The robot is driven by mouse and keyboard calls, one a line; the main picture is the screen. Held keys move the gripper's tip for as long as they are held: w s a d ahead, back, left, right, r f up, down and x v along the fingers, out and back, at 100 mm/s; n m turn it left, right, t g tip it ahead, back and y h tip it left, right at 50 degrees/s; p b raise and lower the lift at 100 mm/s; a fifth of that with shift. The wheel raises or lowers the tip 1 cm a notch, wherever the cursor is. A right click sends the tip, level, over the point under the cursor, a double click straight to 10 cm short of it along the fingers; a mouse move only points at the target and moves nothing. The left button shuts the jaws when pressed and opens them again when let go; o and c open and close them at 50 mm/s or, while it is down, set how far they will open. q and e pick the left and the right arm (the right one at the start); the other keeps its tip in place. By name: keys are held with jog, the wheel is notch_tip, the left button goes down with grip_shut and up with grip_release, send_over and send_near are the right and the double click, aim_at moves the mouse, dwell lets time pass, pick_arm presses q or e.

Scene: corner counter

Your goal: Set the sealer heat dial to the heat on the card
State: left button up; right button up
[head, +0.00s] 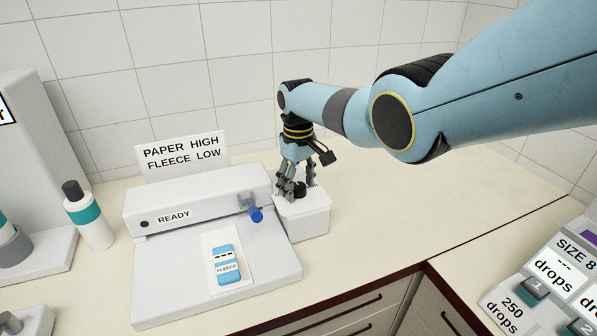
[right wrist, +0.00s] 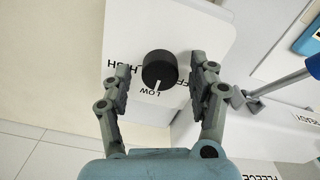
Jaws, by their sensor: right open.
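The sealer (head: 215,262) is a white machine with a READY label. The card (head: 182,153) behind it reads PAPER HIGH, FLEECE LOW. A blue packet (head: 226,265) labelled FLEECE lies on the sealer. The heat dial (right wrist: 160,69) is a black round knob on the white box (head: 308,218) at the sealer's right. Its white pointer line is toward LOW in the right wrist view; HIGH and a partly hidden third label flank it. My right gripper (head: 293,188) is open above the dial, its fingers (right wrist: 160,84) on either side of it, apparently apart from it. My left gripper is out of view.
A blue-tipped lever (head: 256,214) stands out from the sealer close to the dial box. A bottle with a teal band (head: 90,216) stands at the left. A drops panel (head: 545,285) is at the lower right. The counter right of the box is clear.

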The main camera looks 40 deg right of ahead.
aim_at(299, 185)
notch_tip(299, 185, up, 12)
dwell(0.4)
jog(key=shift+f, duration=0.15)
